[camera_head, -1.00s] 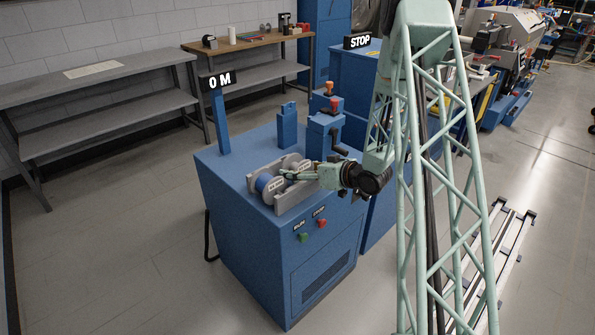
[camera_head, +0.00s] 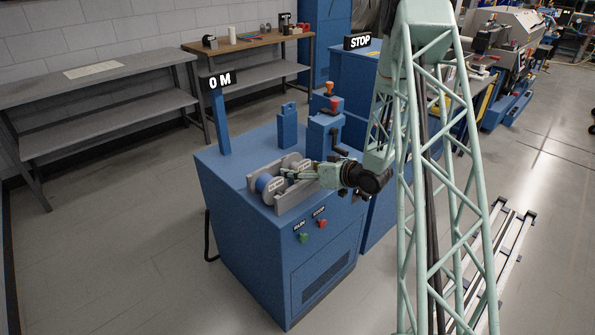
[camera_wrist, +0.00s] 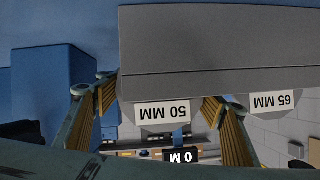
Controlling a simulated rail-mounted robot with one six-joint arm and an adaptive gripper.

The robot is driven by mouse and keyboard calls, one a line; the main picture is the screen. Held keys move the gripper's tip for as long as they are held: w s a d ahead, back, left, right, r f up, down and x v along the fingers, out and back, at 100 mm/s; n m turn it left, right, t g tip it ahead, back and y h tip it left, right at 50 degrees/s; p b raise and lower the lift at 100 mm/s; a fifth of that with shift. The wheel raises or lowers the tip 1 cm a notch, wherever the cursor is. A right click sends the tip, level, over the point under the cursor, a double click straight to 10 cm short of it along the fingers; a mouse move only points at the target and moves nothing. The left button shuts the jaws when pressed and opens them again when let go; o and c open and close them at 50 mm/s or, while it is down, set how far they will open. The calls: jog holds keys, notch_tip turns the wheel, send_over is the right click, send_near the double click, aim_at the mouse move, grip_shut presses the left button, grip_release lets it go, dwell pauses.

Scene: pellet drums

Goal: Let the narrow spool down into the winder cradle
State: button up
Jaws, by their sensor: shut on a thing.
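The winder cradle (camera_head: 297,198) is a pair of grey walls on top of the blue machine. It also shows as a large grey block (camera_wrist: 220,50) across the top of the upside-down wrist view. My gripper (camera_head: 287,174) reaches over the cradle from the right. In the wrist view its ochre-padded fingers (camera_wrist: 160,112) stand either side of the narrow spool, labelled 50 MM (camera_wrist: 163,114), and are shut on it. A second spool, labelled 65 MM (camera_wrist: 272,102), is beside it, outside the fingers. The cradle wall hides much of both spools, so their seating cannot be told.
RUN (camera_head: 304,238) and STOP (camera_head: 322,223) buttons are on the machine front. Blue posts (camera_head: 288,127) and a crank unit (camera_head: 324,135) rise behind the cradle. The 0 M sign (camera_head: 219,82) stands at the back left. Grey shelves (camera_head: 95,75) line the wall.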

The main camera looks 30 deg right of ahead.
jog(key=shift+r+p, duration=1.1)
jog(key=shift+r, duration=3.75)
jog(key=shift+a, duration=0.15)
